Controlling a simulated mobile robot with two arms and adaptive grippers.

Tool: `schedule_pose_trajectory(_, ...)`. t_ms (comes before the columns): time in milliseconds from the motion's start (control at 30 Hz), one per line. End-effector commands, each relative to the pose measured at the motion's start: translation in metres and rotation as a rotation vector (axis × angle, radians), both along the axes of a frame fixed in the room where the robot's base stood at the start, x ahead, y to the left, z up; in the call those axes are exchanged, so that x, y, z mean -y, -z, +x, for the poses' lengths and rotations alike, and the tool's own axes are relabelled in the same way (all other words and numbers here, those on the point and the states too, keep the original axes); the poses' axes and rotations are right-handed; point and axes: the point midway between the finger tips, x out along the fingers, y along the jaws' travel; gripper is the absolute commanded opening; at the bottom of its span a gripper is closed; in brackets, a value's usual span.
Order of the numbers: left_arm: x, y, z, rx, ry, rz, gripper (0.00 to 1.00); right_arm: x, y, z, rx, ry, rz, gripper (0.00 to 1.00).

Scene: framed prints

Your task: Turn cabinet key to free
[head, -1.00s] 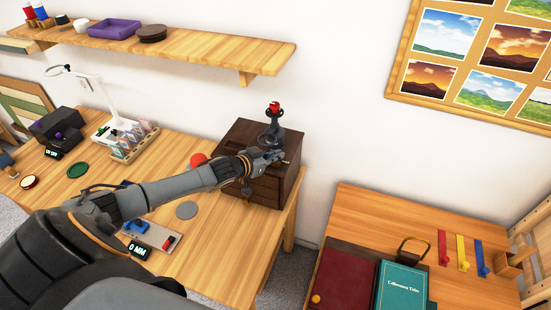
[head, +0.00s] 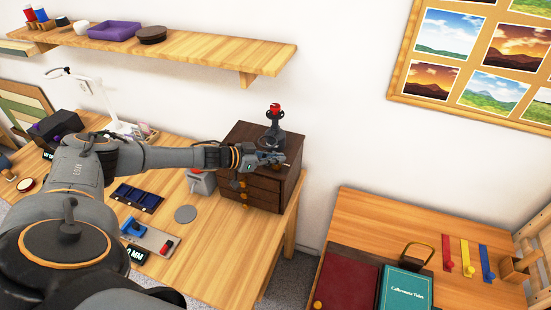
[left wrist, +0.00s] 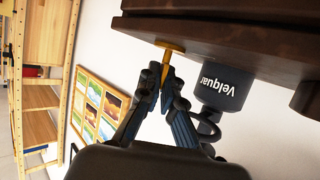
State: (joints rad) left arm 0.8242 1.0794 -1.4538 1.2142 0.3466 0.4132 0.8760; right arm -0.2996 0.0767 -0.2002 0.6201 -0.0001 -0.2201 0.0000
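My left gripper (head: 283,158) is at the right part of the cabinet's top in the head view. In the left wrist view the brass key (left wrist: 169,48) projects from the dark cabinet (left wrist: 215,38), and the two fingertips of my left gripper (left wrist: 163,80) close around its end. The fingers hide part of the key, so its turn angle is hard to read. My right gripper is in neither view.
A black grinder-like object with a red top (head: 274,125) stands on the cabinet close behind my gripper; its "Velquar" body (left wrist: 221,88) is beside the fingers. A wall shelf (head: 190,50) hangs above. A side table (head: 380,215) with books stands right.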

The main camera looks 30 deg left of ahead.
Motion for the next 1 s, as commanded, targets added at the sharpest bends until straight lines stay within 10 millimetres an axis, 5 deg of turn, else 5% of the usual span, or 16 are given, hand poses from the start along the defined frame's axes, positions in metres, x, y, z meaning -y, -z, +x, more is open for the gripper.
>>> schedule_pose_trajectory(467,0.0012,-0.0021,0.0019,0.005,0.009,-0.004,0.00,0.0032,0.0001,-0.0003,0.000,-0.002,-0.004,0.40)
schedule_pose_trajectory(600,0.0013,-0.0018,0.0016,0.004,0.009,-0.003,0.26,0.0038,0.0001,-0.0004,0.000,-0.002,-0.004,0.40)
schedule_pose_trajectory(1000,-0.0027,-0.0026,-0.0043,0.000,0.008,-0.002,0.27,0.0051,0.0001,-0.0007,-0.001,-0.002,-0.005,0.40)
